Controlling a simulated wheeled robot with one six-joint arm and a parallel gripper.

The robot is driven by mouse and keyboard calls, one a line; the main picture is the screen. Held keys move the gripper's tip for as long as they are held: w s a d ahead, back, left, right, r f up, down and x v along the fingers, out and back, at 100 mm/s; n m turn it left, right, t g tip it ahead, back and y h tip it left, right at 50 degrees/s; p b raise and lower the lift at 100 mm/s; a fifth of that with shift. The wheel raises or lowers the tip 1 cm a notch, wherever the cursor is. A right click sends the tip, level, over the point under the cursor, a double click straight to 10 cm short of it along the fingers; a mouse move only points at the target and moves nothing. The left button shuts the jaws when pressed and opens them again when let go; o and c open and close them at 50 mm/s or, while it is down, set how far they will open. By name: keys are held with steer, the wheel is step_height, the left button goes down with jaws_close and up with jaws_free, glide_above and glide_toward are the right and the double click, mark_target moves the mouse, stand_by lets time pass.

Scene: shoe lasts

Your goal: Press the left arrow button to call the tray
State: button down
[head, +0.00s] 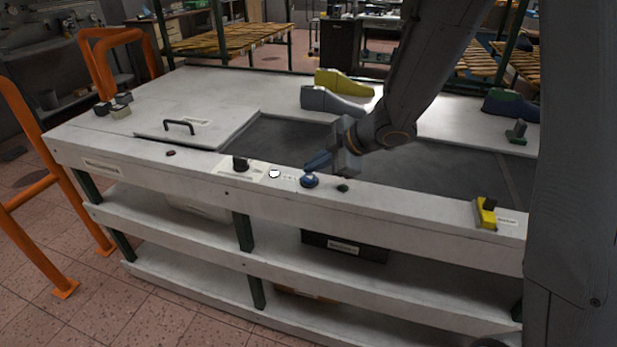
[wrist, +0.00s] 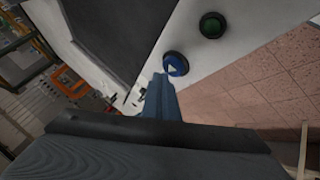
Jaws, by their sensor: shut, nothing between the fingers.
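The blue round button (head: 309,181) sits on the white front strip of the bench and bears a white arrow mark. It also shows in the wrist view (wrist: 176,63), just beyond my fingertips. My gripper (head: 312,166) is shut and empty, with its blue-grey fingers pointing down and left, close over the blue button. In the wrist view the shut fingers (wrist: 162,88) end beside the near edge of the button. I cannot tell whether they touch it.
A green button (head: 343,188) lies right of the blue one. A white round button (head: 274,173) and a black knob (head: 240,164) are to its left. A yellow switch (head: 486,213) is far right. Grey and yellow shoe lasts (head: 332,103) stand behind the dark recess.

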steer(key=shift+f, duration=0.3)
